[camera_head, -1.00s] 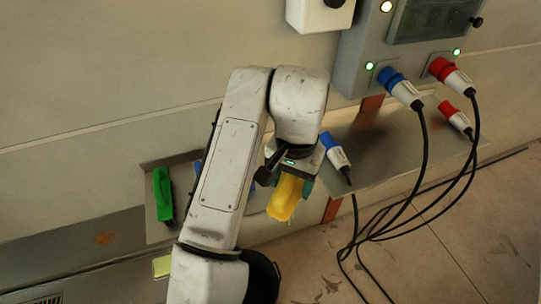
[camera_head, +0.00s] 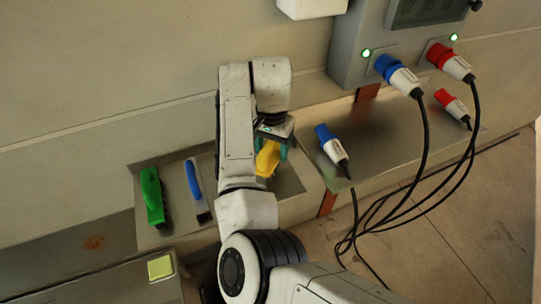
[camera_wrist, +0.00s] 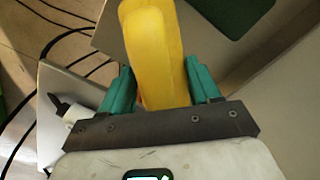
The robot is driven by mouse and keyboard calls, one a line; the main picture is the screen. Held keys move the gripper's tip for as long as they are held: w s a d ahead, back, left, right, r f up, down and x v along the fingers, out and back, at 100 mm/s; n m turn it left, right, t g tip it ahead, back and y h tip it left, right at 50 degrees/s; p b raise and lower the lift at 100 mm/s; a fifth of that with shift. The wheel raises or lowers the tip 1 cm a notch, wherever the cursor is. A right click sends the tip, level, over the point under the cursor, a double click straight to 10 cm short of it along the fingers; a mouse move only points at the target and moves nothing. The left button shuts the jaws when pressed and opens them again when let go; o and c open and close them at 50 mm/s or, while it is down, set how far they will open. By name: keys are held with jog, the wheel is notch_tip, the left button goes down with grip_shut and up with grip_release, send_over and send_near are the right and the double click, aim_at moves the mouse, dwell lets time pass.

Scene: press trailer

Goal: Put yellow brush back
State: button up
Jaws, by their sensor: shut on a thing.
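The yellow brush (camera_head: 267,158) is held in my gripper (camera_head: 272,146), over the right part of the recessed metal tray (camera_head: 290,184) on the wall ledge. In the wrist view the brush (camera_wrist: 153,50) stands between the two teal fingers of my gripper (camera_wrist: 160,92), which are shut on it. I cannot tell whether the brush touches the tray. A green brush (camera_head: 152,195) and a blue brush (camera_head: 196,190) lie in the left part of the tray.
A metal shelf (camera_head: 375,140) to the right holds a loose blue plug (camera_head: 332,147) and a red plug (camera_head: 452,105). Above it is a grey panel (camera_head: 372,30) with plugged-in blue and red connectors. Black cables (camera_head: 425,140) hang to the floor. A yellow-green square (camera_head: 160,267) sits at lower left.

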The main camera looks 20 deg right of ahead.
aim_at(271, 156)
jog(key=shift+w+d+f, duration=0.15)
jog(key=shift+w+f, duration=0.45)
jog(key=shift+f, duration=0.1)
jog(key=shift+f+p, duration=0.4)
jog(key=shift+f, duration=1.15)
jog(key=shift+f, duration=0.2)
jog(key=o, duration=1)
jog(key=shift+r, duration=0.1)
notch_tip(271, 156, up, 12)
jog(key=shift+r+b, duration=0.1)
jog(key=shift+b, duration=0.7)
